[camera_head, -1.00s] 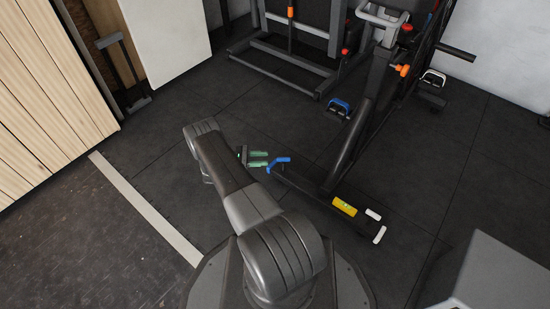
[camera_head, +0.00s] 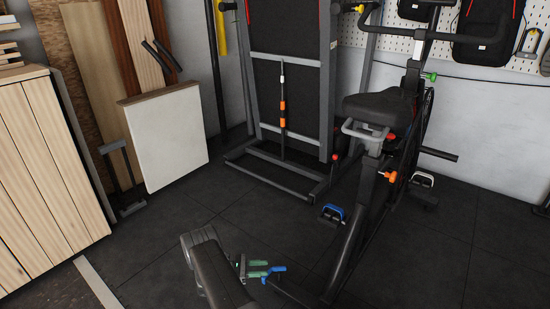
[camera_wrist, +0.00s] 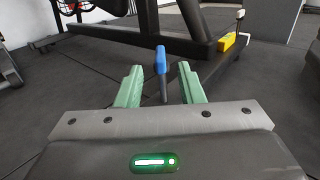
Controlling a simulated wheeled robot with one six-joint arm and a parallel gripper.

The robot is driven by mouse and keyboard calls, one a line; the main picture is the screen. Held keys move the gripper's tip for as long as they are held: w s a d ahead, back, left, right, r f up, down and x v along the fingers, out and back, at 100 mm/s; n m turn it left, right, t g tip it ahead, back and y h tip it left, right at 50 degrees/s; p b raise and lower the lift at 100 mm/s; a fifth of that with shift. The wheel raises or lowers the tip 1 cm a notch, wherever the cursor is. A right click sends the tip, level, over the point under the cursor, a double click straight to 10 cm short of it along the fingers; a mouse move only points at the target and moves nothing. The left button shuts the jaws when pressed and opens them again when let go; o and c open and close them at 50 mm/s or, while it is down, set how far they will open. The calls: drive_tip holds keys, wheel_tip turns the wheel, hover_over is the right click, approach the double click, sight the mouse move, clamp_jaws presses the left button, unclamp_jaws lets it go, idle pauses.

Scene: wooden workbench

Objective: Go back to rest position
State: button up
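My gripper (camera_head: 257,268) shows low in the head view, beyond my grey arm link. Its two green fingers point right and stand apart. In the wrist view my gripper (camera_wrist: 160,86) also shows its green fingers apart, with a clear gap on each side of a blue-tipped dark piece (camera_wrist: 160,60). That blue piece (camera_head: 276,269) shows just past the fingertips in the head view. I cannot tell what it belongs to. Neither finger appears to touch it.
An exercise bike (camera_head: 380,109) stands right of centre, its dark frame reaching down close to my gripper. A wooden cabinet (camera_head: 45,170) and a leaning white panel (camera_head: 165,137) are at left. Dark floor (camera_head: 440,235) is open at right.

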sight(284, 267)
drive_tip(key=d, duration=0.6)
drive_tip(key=d+b, duration=0.1)
drive_tip(key=d, duration=0.2)
drive_tip(key=shift+w+d, duration=0.15)
drive_tip(key=shift+w, duration=0.2)
drive_tip(key=s+a+p, duration=0.1)
drive_tip(key=a, duration=1.3)
drive_tip(key=d, duration=0.9)
drive_tip(key=w+d+b, duration=0.1)
drive_tip(key=d, duration=0.4)
drive_tip(key=n+t, duration=0.1)
drive_tip(key=t, duration=0.1)
drive_tip(key=n+t+y, duration=0.1)
drive_tip(key=n+t, duration=0.2)
drive_tip(key=t, duration=0.1)
drive_tip(key=shift+w+t+y, duration=0.3)
drive_tip(key=shift+y, duration=0.1)
drive_tip(key=shift+w+a+n+t+y, duration=0.15)
drive_tip(key=shift+n+t+y, duration=0.45)
drive_tip(key=shift+n+t, duration=0.45)
drive_tip(key=shift+a+t, duration=0.1)
drive_tip(key=shift+t, duration=0.25)
drive_tip(key=shift+r, duration=0.1)
